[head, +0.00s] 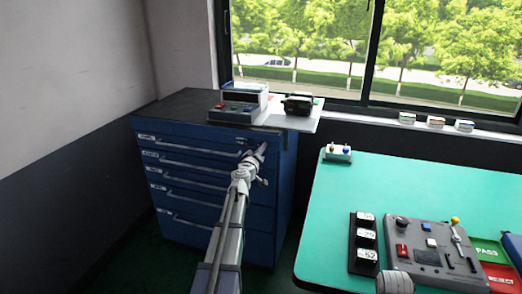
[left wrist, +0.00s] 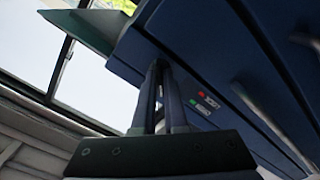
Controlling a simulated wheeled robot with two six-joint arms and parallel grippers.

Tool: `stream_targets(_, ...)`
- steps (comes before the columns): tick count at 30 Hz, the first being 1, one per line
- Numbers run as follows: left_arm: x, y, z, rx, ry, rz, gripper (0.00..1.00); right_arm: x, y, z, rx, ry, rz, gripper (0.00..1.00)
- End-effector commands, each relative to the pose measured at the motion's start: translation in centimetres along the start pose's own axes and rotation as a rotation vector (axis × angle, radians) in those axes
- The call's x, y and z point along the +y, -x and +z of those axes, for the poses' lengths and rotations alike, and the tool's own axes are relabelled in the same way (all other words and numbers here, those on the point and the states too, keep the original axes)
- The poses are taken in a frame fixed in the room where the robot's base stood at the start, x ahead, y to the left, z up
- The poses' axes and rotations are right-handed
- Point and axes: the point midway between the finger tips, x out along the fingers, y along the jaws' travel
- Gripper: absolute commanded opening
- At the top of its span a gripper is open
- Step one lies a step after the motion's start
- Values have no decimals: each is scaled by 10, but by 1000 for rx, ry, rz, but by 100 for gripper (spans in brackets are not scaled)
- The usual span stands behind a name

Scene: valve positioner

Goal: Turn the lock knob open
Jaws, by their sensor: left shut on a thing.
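The blue drawer cabinet (head: 280,190) stands left of the green table. My left gripper (head: 260,152) reaches to the upper right part of its front, just below the dark top. In the left wrist view the two dark fingers (left wrist: 158,72) are close together against the blue front. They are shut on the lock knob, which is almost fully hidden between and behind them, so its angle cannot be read. A small red mark (left wrist: 210,97) and a green mark (left wrist: 199,106) sit on the cabinet face right of the fingers.
Drawer handles (head: 186,157) stick out left of my gripper. On the cabinet top are a grey device (head: 238,107) and a black one (head: 299,104) on a pale board.

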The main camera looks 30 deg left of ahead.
Motion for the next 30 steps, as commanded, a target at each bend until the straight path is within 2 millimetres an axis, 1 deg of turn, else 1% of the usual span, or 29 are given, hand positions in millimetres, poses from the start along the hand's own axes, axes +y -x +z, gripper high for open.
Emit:
stream_targets(10,0,1,1,-1,-6,1,0,0,0,0,0,0,0,50)
stream_targets(11,0,1,1,-1,-6,1,11,0,0,0,0,0,0,50)
stream_targets(12,0,1,1,-1,-6,1,16,0,0,0,0,0,0,50)
stream_targets(18,0,1,0,-1,-4,0,38,0,0,0,0,0,0,50)
stream_targets(19,0,0,0,-1,-4,0,40,0,0,0,0,0,0,50)
stream_targets(26,0,1,0,0,-3,0,40,0,0,0,0,0,0,50)
stream_targets(30,0,6,0,0,-3,0,40,0,0,0,0,0,0,50)
